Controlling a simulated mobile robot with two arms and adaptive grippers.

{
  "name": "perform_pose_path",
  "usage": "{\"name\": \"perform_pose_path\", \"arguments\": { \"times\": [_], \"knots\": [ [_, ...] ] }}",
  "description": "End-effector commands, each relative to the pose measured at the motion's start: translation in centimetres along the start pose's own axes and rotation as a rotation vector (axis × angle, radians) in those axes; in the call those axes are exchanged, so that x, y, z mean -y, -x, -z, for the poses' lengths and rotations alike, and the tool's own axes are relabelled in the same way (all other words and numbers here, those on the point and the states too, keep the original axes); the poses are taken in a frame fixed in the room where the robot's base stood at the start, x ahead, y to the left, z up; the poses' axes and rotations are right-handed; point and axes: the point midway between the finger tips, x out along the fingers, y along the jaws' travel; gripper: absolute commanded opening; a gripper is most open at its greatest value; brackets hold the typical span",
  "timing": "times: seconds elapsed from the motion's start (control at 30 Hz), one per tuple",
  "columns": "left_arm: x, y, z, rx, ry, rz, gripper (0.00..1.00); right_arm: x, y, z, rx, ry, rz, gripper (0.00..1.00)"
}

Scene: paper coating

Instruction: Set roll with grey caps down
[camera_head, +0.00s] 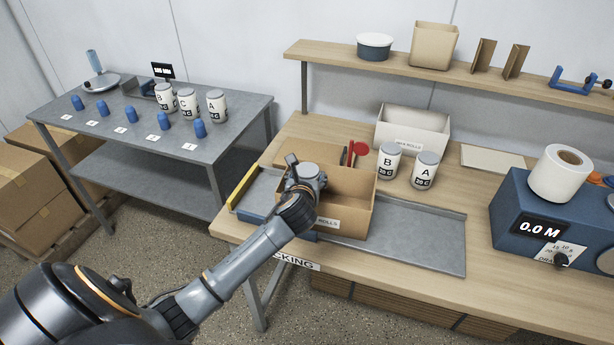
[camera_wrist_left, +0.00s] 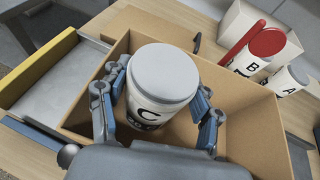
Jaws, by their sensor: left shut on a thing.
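The roll with the grey cap (camera_wrist_left: 163,75) is a white cylinder marked C, upright between the fingers of my left gripper (camera_wrist_left: 158,115), which is shut on it. In the head view the grey-capped roll (camera_head: 308,172) shows at the gripper (camera_head: 303,188), over the left part of an open cardboard box (camera_head: 352,220). The box (camera_wrist_left: 240,100) surrounds the roll in the wrist view. Whether the roll touches the box floor is hidden. My right gripper is not in view.
Two more grey-capped rolls, B (camera_head: 387,162) and A (camera_head: 424,170), stand behind the box, near a white bin (camera_head: 412,125). A red round-headed item (camera_head: 360,149) is by the box's back edge. A blue machine (camera_head: 535,225) stands right. A grey side table (camera_head: 150,140) holds several rolls and blue items.

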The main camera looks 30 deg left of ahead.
Motion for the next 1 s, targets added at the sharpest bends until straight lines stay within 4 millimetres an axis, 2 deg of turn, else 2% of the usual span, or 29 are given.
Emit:
{"name": "perform_pose_path", "arguments": {
  "times": [0.5, 0.53, 0.6, 0.63, 1.0],
  "knots": [
    [0.0, -0.4, 1.0, 0.001, 0.0, 0.001, 0.27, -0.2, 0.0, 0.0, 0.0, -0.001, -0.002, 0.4],
    [0.0, -0.4, 1.1, 0.0, 0.0, 0.001, 0.7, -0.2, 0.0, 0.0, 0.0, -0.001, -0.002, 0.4],
    [0.0, -0.4, 1.1, 0.0, 0.0, 0.001, 0.84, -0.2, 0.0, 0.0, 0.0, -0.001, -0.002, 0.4],
    [0.0, -0.4, 1.1, 0.0, 0.0, 0.001, 0.86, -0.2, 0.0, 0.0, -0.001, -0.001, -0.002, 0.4],
    [0.1, -0.4, 0.9, 0.001, 0.001, 0.001, 0.86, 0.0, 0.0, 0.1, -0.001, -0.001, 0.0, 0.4]
  ]
}}
